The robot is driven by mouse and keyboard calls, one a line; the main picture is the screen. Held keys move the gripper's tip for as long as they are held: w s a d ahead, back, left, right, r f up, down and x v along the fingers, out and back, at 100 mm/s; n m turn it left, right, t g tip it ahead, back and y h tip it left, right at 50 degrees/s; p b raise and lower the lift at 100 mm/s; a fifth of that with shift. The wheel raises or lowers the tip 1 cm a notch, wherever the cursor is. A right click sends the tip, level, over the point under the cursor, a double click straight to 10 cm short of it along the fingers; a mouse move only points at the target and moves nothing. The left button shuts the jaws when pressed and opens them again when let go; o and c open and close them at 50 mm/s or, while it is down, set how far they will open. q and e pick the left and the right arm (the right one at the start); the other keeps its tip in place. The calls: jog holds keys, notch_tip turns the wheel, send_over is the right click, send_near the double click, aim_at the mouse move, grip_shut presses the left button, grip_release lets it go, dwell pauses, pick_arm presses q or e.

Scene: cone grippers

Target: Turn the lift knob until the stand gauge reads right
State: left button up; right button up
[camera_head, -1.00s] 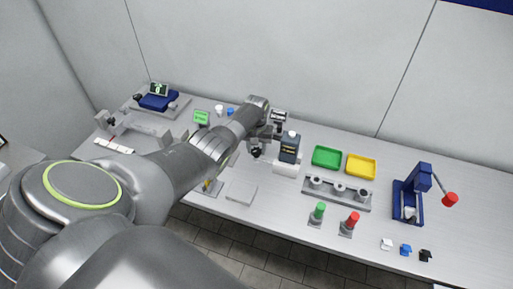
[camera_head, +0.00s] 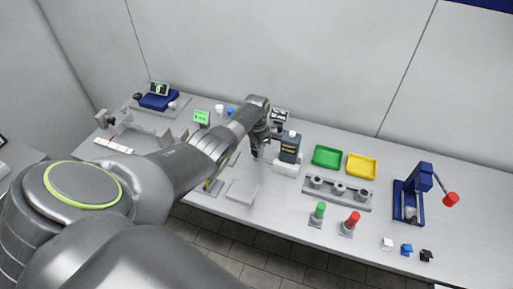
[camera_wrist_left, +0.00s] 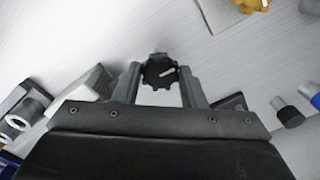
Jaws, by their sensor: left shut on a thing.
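The lift knob (camera_wrist_left: 160,73) is dark and lobed, with a white pointer line tilted up to the right. It sits between the fingers of my left gripper (camera_wrist_left: 160,82), which is shut on it in the left wrist view. In the head view my left gripper (camera_head: 257,151) points down, just left of a dark bottle (camera_head: 289,147) on a white stand (camera_head: 286,169). A small dark display with white marks (camera_head: 280,115) stands behind the bottle; its reading is too small to make out. The knob is largely hidden by the gripper in the head view.
Green (camera_head: 327,156) and yellow (camera_head: 360,166) trays lie right of the bottle. A grey rack (camera_head: 337,193) and green (camera_head: 319,211) and red (camera_head: 351,221) upright pieces are in front. A blue press (camera_head: 411,196) stands far right. A flat pale plate (camera_head: 242,191) lies near the front edge.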

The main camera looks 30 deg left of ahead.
pick_arm(q)
jog(key=shift+m, duration=0.6)
jog(key=o, duration=1)
jog(key=shift+r, duration=0.6)
notch_tip(320, 180, up, 16)
jog(key=shift+r+b, duration=0.1)
jog(key=shift+b, duration=0.5)
